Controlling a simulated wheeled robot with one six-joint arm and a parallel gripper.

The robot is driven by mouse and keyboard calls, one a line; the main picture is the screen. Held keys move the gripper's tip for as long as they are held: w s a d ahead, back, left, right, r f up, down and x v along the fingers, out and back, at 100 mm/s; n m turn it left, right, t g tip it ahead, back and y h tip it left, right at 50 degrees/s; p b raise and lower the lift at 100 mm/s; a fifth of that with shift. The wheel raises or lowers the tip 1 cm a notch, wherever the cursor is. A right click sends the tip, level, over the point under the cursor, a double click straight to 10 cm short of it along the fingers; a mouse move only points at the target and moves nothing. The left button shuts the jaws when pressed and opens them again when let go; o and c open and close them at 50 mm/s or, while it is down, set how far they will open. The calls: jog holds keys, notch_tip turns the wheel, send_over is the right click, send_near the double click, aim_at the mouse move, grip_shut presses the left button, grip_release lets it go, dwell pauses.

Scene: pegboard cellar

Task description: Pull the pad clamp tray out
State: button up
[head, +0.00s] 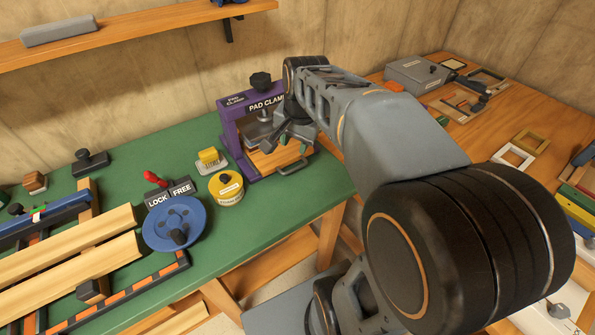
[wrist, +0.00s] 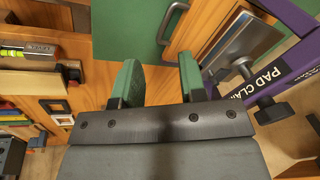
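The purple pad clamp (head: 236,138) stands on the green bench, with a knob on top and a grey press pad inside. Its frame shows at the right of the wrist view (wrist: 292,72). The wooden tray (head: 268,160) sits in the clamp's base under the pad, and part of it shows in the wrist view (wrist: 206,22). A metal bar handle (head: 293,168) is on the tray's front edge; in the wrist view the handle (wrist: 174,22) lies beyond my fingertips. My gripper (head: 293,144) is open and empty, just above the handle and apart from it. My arm hides part of the clamp's right side.
A blue dial (head: 172,224) with a LOCK/FREE sign, a yellow round tin (head: 226,190) and a yellow-topped block (head: 210,160) stand left of the clamp. A wooden bench (head: 412,115) with frames and a grey box is behind at right. Open floor lies before the green bench.

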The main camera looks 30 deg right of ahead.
aim_at(299, 166)
jog(key=w+d+f+m+b, duration=0.3)
jog(key=w+d+f+m, duration=0.1)
jog(key=w+d+m, duration=0.15)
jog(key=shift+m+g, duration=0.25)
jog(key=shift+g, duration=0.05)
jog(key=f, duration=0.4)
jog(key=w+f+b, duration=0.1)
jog(key=f, duration=0.3)
jog(key=a+f+b, duration=0.1)
jog(key=f, duration=0.3)
jog(key=shift+w, duration=0.2)
grip_shut()
